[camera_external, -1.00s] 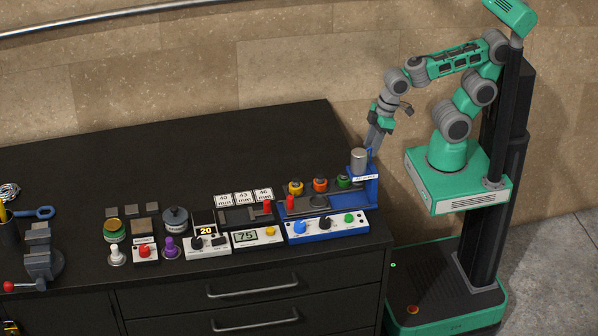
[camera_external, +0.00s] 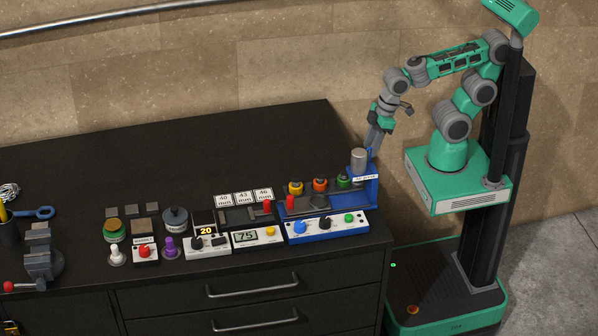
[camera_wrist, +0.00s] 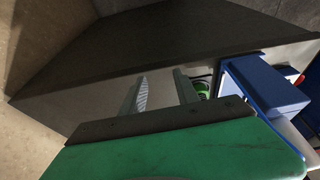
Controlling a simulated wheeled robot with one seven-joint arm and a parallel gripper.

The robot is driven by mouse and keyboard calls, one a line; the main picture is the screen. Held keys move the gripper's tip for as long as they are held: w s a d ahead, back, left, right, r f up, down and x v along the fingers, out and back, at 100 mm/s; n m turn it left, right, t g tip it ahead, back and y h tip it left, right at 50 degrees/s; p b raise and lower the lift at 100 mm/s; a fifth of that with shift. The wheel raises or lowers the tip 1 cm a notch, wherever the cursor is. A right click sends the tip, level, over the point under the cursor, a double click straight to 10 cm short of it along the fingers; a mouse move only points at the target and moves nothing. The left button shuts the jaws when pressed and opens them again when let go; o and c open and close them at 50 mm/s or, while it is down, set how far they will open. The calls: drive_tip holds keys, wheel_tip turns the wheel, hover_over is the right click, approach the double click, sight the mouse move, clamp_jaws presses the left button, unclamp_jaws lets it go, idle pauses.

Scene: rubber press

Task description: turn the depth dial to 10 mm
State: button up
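Several dials and knobs stand along the bench front. The blue-and-white panel (camera_external: 312,236) at the right carries a blue knob (camera_external: 299,226), a black knob (camera_external: 325,222) and a green knob (camera_external: 349,218). Another white box (camera_external: 219,248) has a display reading 20 and dark knobs (camera_external: 197,243). Which knob is the depth dial cannot be read at this size. My gripper (camera_external: 371,146) points down behind the blue press (camera_external: 369,190) at the bench's right end. In the wrist view its two fingers (camera_wrist: 159,92) are apart with nothing between them.
The press has a grey cylinder (camera_external: 359,160) on top, close to my gripper. A white box (camera_external: 258,237) reads 75. A vise (camera_external: 41,250) stands far left. The back of the black bench (camera_external: 200,150) is clear.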

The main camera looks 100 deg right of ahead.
drive_tip(key=shift+o, duration=1.4)
drive_tip(key=w+a+r+n+p, duration=0.2)
drive_tip(key=w+a+r, duration=0.2)
drive_tip(key=w+r, duration=0.1)
drive_tip(key=shift+w+r+g+y, duration=0.3)
drive_tip(key=shift+w+g, duration=0.1)
drive_tip(key=shift+w, duration=0.35)
drive_tip(key=n+g+p, duration=0.3)
drive_tip(key=n+p, duration=0.3)
drive_tip(key=n, duration=0.3)
hover_over(325, 220)
drive_tip(key=shift+w+d, duration=0.2)
drive_tip(key=shift+w, duration=0.05)
wheel_tip(325, 220, down, 8)
drive_tip(key=shift+s+a+p, duration=0.15)
drive_tip(key=shift+p, duration=0.45)
drive_tip(key=shift+c, duration=0.3)
clamp_jaws()
